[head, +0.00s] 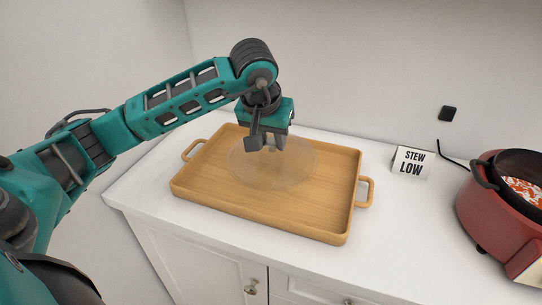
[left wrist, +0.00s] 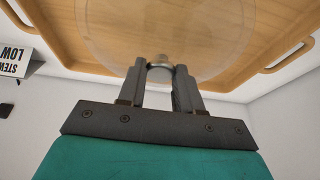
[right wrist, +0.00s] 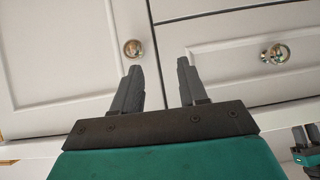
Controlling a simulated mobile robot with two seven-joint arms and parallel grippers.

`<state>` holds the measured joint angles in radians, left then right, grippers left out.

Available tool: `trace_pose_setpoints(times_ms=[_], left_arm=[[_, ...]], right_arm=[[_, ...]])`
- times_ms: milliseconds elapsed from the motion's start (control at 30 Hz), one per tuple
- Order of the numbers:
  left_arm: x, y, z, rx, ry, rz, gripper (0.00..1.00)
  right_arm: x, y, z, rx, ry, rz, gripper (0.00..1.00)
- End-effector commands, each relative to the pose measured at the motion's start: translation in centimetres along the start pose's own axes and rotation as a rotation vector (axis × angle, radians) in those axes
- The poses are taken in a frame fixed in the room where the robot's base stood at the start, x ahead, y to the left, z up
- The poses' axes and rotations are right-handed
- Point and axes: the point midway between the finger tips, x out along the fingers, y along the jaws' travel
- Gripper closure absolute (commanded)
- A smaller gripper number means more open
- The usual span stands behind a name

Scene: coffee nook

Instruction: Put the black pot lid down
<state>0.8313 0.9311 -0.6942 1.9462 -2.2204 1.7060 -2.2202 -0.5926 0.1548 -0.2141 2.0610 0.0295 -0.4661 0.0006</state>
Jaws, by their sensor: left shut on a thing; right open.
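The pot lid is a clear glass disc (head: 296,172) over the middle of the wooden tray (head: 202,200); in the left wrist view (left wrist: 205,52) it shows as a see-through round with a small metal knob (left wrist: 160,60). It looks level; I cannot tell whether it touches the tray floor. My left gripper (head: 273,147) points down above the lid and is shut on its knob. My right gripper (right wrist: 158,66) is open and empty, in front of the white cabinet doors. The red cooker (head: 490,210) at the right is uncovered, with a dark inner pot and orange and white food.
A "STEW LOW" card (head: 411,162) stands on the white counter (head: 395,220) between the tray and the cooker. A black cord runs from the wall plug (head: 448,113) towards the cooker. The tray has handles at both ends and holds nothing else.

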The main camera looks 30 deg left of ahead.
Motion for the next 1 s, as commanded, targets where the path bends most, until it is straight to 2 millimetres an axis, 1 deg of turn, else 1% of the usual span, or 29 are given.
trace_pose_setpoints(times_ms=[67, 200, 300, 567, 700, 733, 900, 1000], left_arm=[[0.7, 0.0, 0.3, 0.0, 0.001, 0.001, 1.0], [2.9, 0.0, 1.2, 0.0, -0.002, 0.001, 1.0], [3.8, 0.0, 1.6, 0.0, 0.0, 0.0, 1.0], [4.0, 0.0, 1.6, 0.0, 0.003, 0.001, 1.0], [4.3, 0.0, 1.7, 0.0, 0.003, 0.0, 1.0], [4.3, 0.0, 1.7, 0.0, 0.001, 0.0, 0.64], [4.2, 0.0, 1.7, 0.0, 0.001, 0.0, 0.48], [4.2, 0.0, 1.7, 0.0, 0.0, 0.0, 0.4]], right_arm=[[0.1, 0.0, -0.3, 0.0, 0.008, 0.0, 0.57], [0.3, 0.0, 0.0, 0.002, 0.004, -0.001, 0.57], [0.4, 0.0, 0.2, 0.004, 0.0, -0.002, 0.57], [0.4, -0.2, 0.2, 0.009, 0.0, -0.002, 0.57], [0.5, -0.2, 0.6, 0.01, -0.001, -0.003, 0.57], [0.5, -0.2, 0.5, 0.01, -0.002, -0.003, 0.57], [0.4, -0.2, 0.5, 0.01, -0.002, -0.003, 0.57], [0.4, -0.2, 0.5, 0.01, -0.002, -0.003, 0.57]])
